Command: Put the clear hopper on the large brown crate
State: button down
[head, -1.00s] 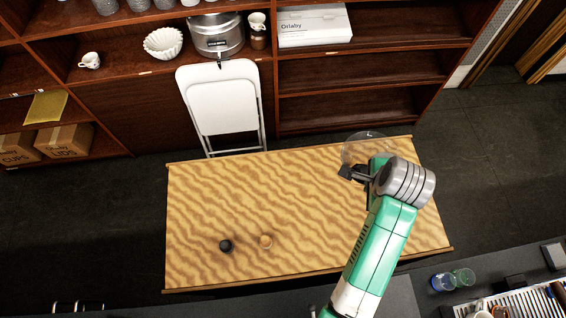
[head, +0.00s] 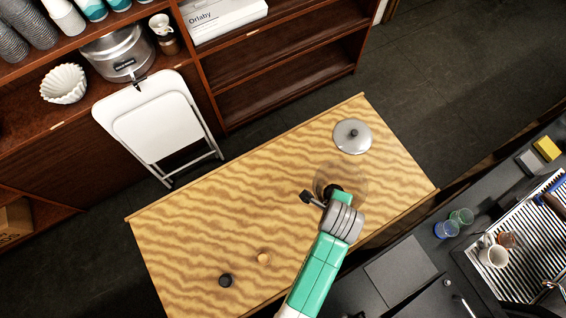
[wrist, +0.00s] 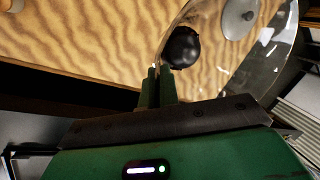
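The clear hopper (head: 322,174) is a transparent round shell with a dark round part, seen in the head view beside the end of my arm, over the right part of a large brown wavy-grained top (head: 200,235). I cannot tell whether this top is the large brown crate; no other large crate shows. In the wrist view the hopper (wrist: 262,72) spreads right of my gripper (wrist: 159,72), with the black round part (wrist: 182,47) near the fingers. The fingers are close together and appear shut on its thin wall. Its height above the top is unclear.
A grey lid with a knob (head: 352,136) lies near the top's far right corner. A black knob (head: 225,280) and a tan knob (head: 263,258) lie near its front. A folded white chair (head: 155,125) stands behind. A dark counter (head: 400,270) is at lower right.

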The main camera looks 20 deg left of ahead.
jog(key=shift+m, duration=0.5)
jog(key=s+d+f, duration=0.2)
jog(key=s, duration=0.1)
jog(key=shift+f, duration=0.1)
notch_tip(320, 180, down, 10)
jog(key=shift+b, duration=0.4)
jog(key=shift+f, duration=0.1)
jog(key=c, duration=2.1)
grip_release()
jog(key=shift+f, duration=0.1)
jog(key=o, duration=0.4)
